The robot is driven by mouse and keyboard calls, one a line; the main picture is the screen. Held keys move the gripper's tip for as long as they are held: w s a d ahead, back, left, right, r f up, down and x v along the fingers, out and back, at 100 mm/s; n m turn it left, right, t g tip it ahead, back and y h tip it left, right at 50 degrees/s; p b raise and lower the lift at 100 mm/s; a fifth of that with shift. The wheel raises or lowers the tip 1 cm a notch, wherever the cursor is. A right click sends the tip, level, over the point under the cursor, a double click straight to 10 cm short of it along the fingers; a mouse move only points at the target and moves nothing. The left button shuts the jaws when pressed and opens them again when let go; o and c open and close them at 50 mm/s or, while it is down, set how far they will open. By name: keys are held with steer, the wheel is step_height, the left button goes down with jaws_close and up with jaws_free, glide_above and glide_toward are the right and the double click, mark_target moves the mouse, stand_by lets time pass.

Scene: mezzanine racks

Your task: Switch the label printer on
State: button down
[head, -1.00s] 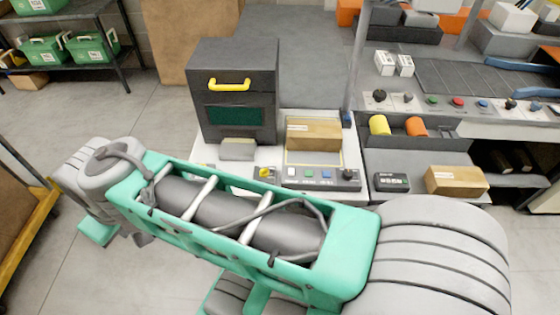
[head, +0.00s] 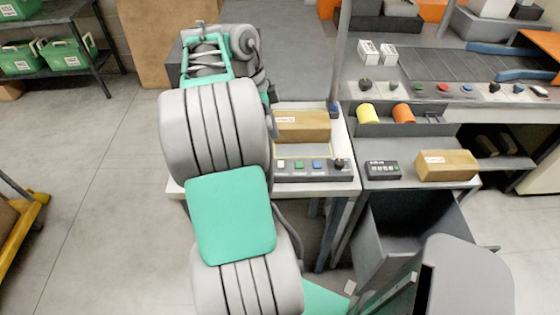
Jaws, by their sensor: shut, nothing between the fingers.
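The dark box-shaped machine, which looks like the label printer (head: 174,62), stands on the white bench (head: 345,184). My arm covers nearly all of it, and only a sliver of its left side shows. Its front, and the small panel with a yellow knob beside it in the earlier view, are hidden behind my arm. My arm reaches up and over the printer's place, with the wrist near its top. My gripper's fingers are hidden, so I cannot tell whether they touch anything.
Right of my arm, a cardboard box (head: 301,126) sits behind a panel with buttons and a black knob (head: 313,170). Further right are a small black keypad (head: 383,170), another cardboard box (head: 446,165), yellow and orange rolls, and a conveyor control strip (head: 430,92). Open floor lies left.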

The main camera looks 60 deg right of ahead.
glide_toward(284, 167)
steer(key=x, duration=0.5)
steer(key=shift+s+d+f, duration=0.1)
steer(key=shift+s, duration=0.05)
steer(key=shift+f, duration=0.6)
steer(key=shift+f+b, duration=0.1)
steer(key=shift+b, duration=0.25)
